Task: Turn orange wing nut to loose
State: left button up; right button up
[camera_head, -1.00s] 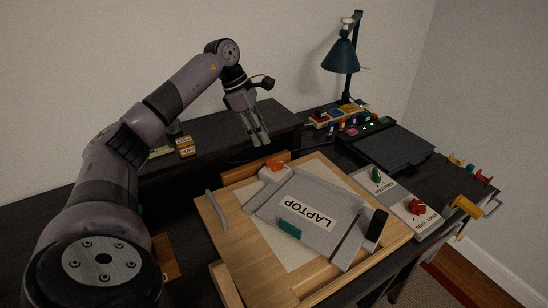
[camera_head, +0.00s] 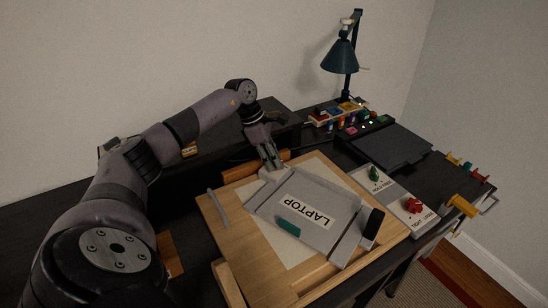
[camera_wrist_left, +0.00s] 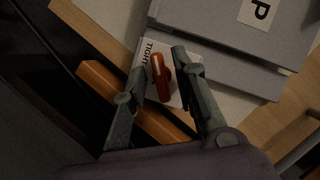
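The orange wing nut (camera_wrist_left: 161,78) sits on a small white plate (camera_wrist_left: 183,99) with the word TIGHT by its upper left side in the left wrist view. Its long wing runs nearly up and down there and has a pale stripe. My left gripper (camera_wrist_left: 160,59) is open, with one finger on each side of the wing nut; I cannot tell whether either finger touches it. In the head view my left gripper (camera_head: 272,167) is over the far corner of the wooden board and hides the wing nut. My right gripper is not in view.
A grey holder labelled LAPTOP (camera_head: 275,212) lies on the wooden board (camera_head: 232,245) beside the nut. An orange-brown bar (camera_wrist_left: 135,103) runs close by. Green (camera_head: 375,174) and red (camera_head: 413,205) knobs, a yellow clamp (camera_head: 462,205) and a lamp (camera_head: 341,55) stand to the right.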

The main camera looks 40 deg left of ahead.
pick_arm(q)
jog(key=c, duration=0.5)
grip_shut()
